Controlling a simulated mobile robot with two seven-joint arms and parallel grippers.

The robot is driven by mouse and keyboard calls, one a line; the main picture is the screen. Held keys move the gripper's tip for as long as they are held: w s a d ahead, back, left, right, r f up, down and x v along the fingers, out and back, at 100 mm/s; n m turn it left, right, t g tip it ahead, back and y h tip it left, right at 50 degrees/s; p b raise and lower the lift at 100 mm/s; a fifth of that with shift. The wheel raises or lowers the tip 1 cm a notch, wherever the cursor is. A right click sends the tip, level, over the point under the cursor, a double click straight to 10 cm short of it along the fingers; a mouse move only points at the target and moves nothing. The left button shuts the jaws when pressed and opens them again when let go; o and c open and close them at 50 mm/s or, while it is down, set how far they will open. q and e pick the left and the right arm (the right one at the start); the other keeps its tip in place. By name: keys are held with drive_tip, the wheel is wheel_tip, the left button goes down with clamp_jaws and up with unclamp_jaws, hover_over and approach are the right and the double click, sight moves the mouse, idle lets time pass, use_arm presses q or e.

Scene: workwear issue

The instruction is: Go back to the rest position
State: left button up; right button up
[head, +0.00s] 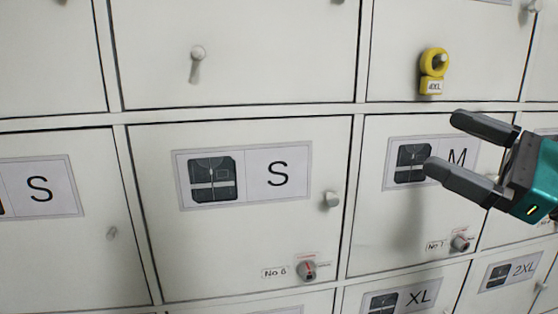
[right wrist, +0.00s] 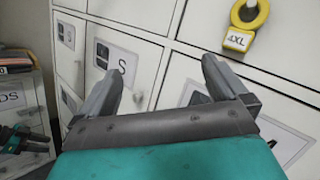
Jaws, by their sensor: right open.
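My right gripper (head: 438,142) is at the right of the head view, in front of the locker door labelled M (head: 385,220). Its two fingers are apart with nothing between them. The same gripper (right wrist: 168,80) shows in the right wrist view, fingers spread and empty, pointing toward the locker fronts. A dark gripper that looks like my left one (right wrist: 22,135) is at the left edge of the right wrist view; its jaws are too small to read. My left gripper does not show in the head view.
White lockers fill the head view. The door labelled S (head: 240,245) is shut, with a knob (head: 331,199) and a red-marked lock (head: 307,271). A yellow 4XL tag (head: 432,86) hangs on a knob above the M door. A shelf unit (right wrist: 30,100) stands left in the wrist view.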

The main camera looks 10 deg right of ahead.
wheel_tip(320, 180, down, 26)
drive_tip(key=w+a+n+t+h, duration=0.15)
drive_tip(key=n+h, duration=0.45)
drive_tip(key=n, duration=1.2)
drive_tip(key=w+n+t+h, duration=0.1)
drive_tip(key=n+t+h, duration=0.35)
drive_tip(key=n, duration=1.35)
drive_tip(key=s+a+f+m+g, duration=0.5)
drive_tip(key=s+a+f+m, duration=0.1)
drive_tip(key=f, duration=0.4)
drive_tip(key=s+a+f+m+g, duration=0.5)
drive_tip(key=a+f, duration=0.1)
drive_tip(key=f, duration=0.4)
use_arm(q)
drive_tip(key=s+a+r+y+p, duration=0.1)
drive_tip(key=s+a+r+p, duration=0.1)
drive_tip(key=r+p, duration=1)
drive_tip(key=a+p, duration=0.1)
drive_tip(key=p, duration=0.5)
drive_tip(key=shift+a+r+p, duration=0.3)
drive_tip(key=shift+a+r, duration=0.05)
use_arm(e)
drive_tip(key=d+r+h, duration=0.1)
drive_tip(key=d+r, duration=0.1)
drive_tip(key=r, duration=0.4)
drive_tip(key=s+d+r+h, duration=0.1)
drive_tip(key=d+r, duration=0.1)
drive_tip(key=r, duration=0.5)
drive_tip(key=shift+s+r+m, duration=0.25)
drive_tip(key=shift+m, duration=0.05)
